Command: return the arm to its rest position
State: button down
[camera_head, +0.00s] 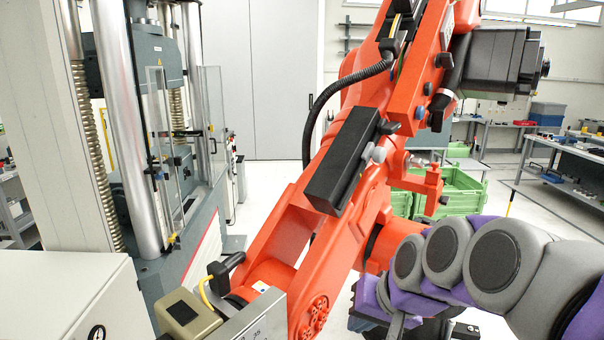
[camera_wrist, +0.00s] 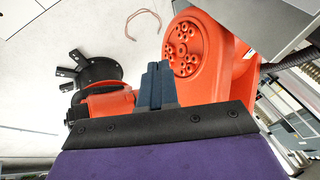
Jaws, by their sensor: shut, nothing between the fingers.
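My own arm (camera_head: 480,262), grey and purple with round dark joint caps, reaches in from the lower right in the head view. It is bent, and its end is partly hidden at the lower edge. In the wrist view my gripper (camera_wrist: 155,84) shows as two dark blue-grey fingers pressed together above a black plate. The gripper is shut and empty. The big orange industrial robot (camera_head: 350,240) stands close in front of my arm. Its round bolted joint (camera_wrist: 188,50) appears just behind my fingers in the wrist view; whether they touch cannot be told.
A tensile testing machine (camera_head: 140,150) with steel columns stands at the left. A white cabinet (camera_head: 70,295) is at the lower left. Green crates (camera_head: 460,190) and workbenches (camera_head: 570,150) stand behind at the right. A black flanged tool (camera_wrist: 95,75) and pale open floor show in the wrist view.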

jog(key=s+d+f+n+g+h+b, duration=0.1)
jog(key=s+d+f+g+h+b, duration=0.1)
jog(key=s+f, duration=0.7)
jog(key=s+d+f+g+h+b, duration=0.1)
jog(key=s+d+f+g+b, duration=0.1)
jog(key=s+f, duration=0.8)
jog(key=s+g+b, duration=0.1)
jog(key=s+g, duration=0.1)
jog(key=s, duration=0.4)
jog(key=shift+d+n+h+b, duration=0.2)
jog(key=shift+n+h+b, duration=0.1)
jog(key=shift+n+h, duration=0.1)
